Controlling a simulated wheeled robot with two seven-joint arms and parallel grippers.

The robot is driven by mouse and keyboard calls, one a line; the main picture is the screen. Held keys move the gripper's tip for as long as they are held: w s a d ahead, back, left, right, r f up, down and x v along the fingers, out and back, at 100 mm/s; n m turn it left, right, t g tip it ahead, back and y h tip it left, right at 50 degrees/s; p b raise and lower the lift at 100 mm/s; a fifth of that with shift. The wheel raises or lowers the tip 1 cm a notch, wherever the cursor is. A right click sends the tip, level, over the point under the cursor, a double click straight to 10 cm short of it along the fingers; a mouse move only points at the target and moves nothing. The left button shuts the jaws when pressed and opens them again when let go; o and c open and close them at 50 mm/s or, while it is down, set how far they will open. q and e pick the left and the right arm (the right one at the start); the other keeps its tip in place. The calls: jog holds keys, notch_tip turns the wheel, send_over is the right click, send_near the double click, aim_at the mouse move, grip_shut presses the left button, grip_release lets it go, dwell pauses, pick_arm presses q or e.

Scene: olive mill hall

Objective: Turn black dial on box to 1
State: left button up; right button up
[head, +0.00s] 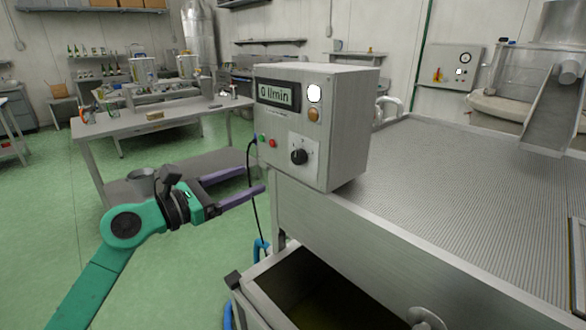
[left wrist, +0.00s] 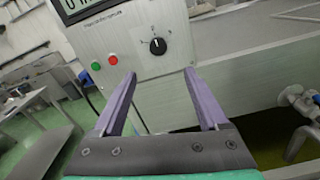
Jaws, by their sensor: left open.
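The grey control box (head: 345,120) stands at the corner of the ribbed metal machine. Its display (head: 277,95) reads "0 l/min". The black dial (head: 299,157) sits on a pale plate low on the box's front face. In the left wrist view the dial (left wrist: 158,46) shows a white pointer line aimed about straight up; the scale marks are too small to read. My left gripper (head: 262,180) is open and empty, left of and below the dial and apart from it. In the left wrist view its purple fingers (left wrist: 160,75) point toward the box, with the dial beyond and between them. My right gripper is out of view.
A black cable hangs at the box's left side. An open metal trough (head: 262,296) lies below. A worktable (head: 150,125) stands behind left.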

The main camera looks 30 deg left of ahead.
aim_at(295, 159)
pick_arm(q)
jog(key=p+x, duration=0.1)
jog(key=x, duration=0.3)
jog(key=p+x, duration=0.2)
jog(key=x, duration=0.2)
jog(key=p+x, duration=0.1)
jog(key=x, duration=0.3)
jog(key=shift+w+a+r, duration=0.15)
jog(key=shift+w+r, duration=0.1)
jog(key=shift+w, duration=0.1)
jog(key=shift+w+d+f, duration=0.2)
jog(key=shift+w+d, duration=0.15)
jog(key=shift+w, duration=0.2)
grip_shut()
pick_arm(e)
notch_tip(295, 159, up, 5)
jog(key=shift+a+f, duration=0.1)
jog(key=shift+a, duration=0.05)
